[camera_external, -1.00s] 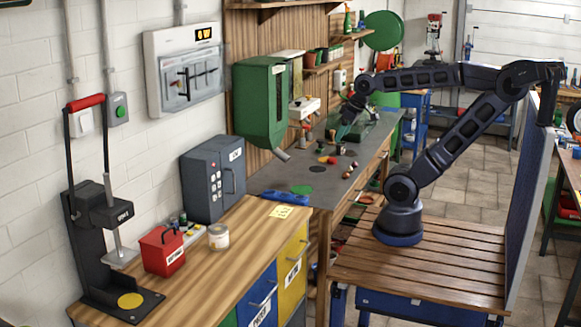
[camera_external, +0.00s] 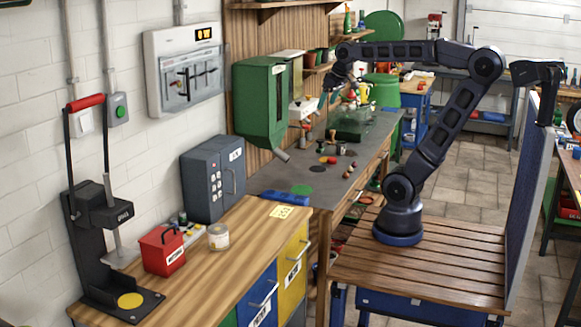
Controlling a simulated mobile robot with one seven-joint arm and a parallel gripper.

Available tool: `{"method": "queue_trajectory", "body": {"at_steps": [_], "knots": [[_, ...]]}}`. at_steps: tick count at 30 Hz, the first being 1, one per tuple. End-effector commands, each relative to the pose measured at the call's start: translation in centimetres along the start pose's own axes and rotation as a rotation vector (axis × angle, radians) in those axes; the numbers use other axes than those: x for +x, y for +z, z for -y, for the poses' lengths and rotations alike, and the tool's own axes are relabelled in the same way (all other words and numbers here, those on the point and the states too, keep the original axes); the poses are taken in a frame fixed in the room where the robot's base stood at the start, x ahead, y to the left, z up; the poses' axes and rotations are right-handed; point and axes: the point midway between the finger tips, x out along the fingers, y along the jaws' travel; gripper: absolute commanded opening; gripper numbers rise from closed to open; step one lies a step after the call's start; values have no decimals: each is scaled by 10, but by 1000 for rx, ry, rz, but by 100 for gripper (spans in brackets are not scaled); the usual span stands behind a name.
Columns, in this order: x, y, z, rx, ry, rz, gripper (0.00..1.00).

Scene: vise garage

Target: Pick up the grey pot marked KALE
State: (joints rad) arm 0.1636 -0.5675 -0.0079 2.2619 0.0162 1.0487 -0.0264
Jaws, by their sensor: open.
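I cannot make out a grey pot or a KALE marking; the small pots at the back are too small to read, and my arm crosses that area. Small pots (camera_external: 313,58), red and green, stand on the lower wall shelf (camera_external: 318,69). My gripper (camera_external: 328,98) is in the air over the far part of the grey bench (camera_external: 315,183), beside the white dispenser and just below that shelf. It is small in the picture, with its fingers open and nothing seen between them.
A green hopper (camera_external: 262,103) hangs on the wall left of my gripper. Loose small items (camera_external: 327,160) lie mid-bench. A green machine (camera_external: 352,124) stands at the bench's far end. The near wooden bench holds a red box (camera_external: 161,251) and grey safe (camera_external: 213,178).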

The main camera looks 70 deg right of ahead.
Motion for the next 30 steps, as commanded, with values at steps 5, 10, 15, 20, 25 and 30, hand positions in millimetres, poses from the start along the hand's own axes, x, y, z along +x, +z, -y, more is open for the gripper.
{"method": "queue_trajectory", "body": {"at_steps": [5,10,15,20,25,30], "knots": [[4,-61,-43,90,33,2,81],[11,-111,-92,171,64,2,81],[22,-155,-151,251,95,2,81],[35,-188,-215,326,126,1,81],[52,-212,-292,406,162,0,81],[70,-224,-375,484,198,0,81]]}}
